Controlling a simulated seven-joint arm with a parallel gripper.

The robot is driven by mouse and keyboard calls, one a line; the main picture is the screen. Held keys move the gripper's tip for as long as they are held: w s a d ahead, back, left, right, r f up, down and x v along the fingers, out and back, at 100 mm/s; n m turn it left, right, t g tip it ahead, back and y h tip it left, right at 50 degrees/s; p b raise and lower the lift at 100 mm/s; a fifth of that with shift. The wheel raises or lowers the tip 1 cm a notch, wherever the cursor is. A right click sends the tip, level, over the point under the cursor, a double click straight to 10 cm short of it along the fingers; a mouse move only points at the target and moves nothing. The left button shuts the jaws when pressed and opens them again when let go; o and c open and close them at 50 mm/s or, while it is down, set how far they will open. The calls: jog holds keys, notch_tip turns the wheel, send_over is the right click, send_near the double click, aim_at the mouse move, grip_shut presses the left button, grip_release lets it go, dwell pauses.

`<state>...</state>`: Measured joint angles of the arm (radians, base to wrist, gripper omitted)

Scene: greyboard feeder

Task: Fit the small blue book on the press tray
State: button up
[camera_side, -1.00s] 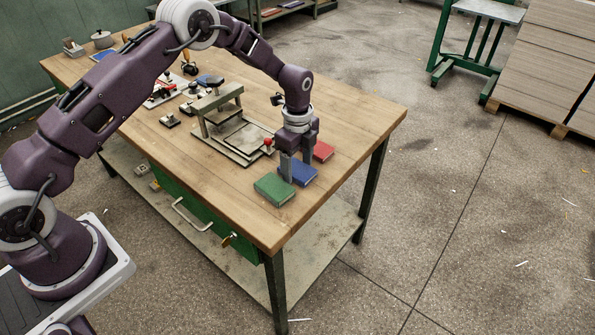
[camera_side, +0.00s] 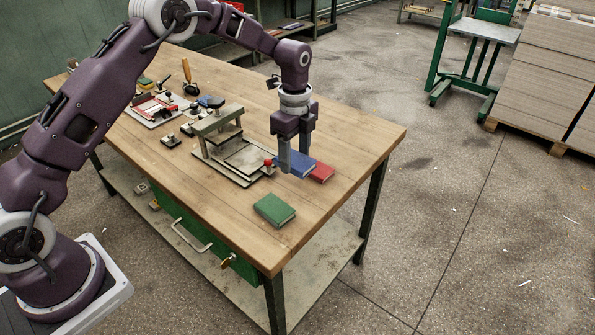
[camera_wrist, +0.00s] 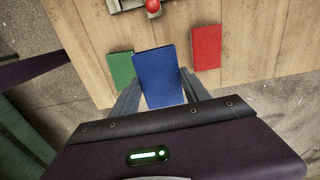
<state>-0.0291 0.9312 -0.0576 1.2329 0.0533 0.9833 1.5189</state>
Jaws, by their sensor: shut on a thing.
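The small blue book (camera_side: 298,163) is held between the fingers of my gripper (camera_side: 293,160), raised above the table. In the wrist view the blue book (camera_wrist: 159,77) fills the space between the two grey fingers (camera_wrist: 160,98). The press tray (camera_side: 246,160) is a flat plate at the foot of the small press (camera_side: 217,122), just left of my gripper in the side view. The tray's bare top shows no book on it. The red knob (camera_side: 268,162) at the tray's corner also shows at the top of the wrist view (camera_wrist: 153,6).
A green book (camera_side: 274,209) lies near the table's front edge, and a red book (camera_side: 321,172) lies behind the blue one. Tools and a red-framed board (camera_side: 154,108) stand farther left. The wooden table (camera_side: 345,130) is clear at the right.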

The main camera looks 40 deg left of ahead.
send_over(250, 158)
jog(key=shift+f, duration=3.1)
jog(key=shift+f, duration=0.5)
jog(key=o, duration=1.5)
notch_tip(250, 158, up, 7)
jog(key=shift+r, duration=0.1)
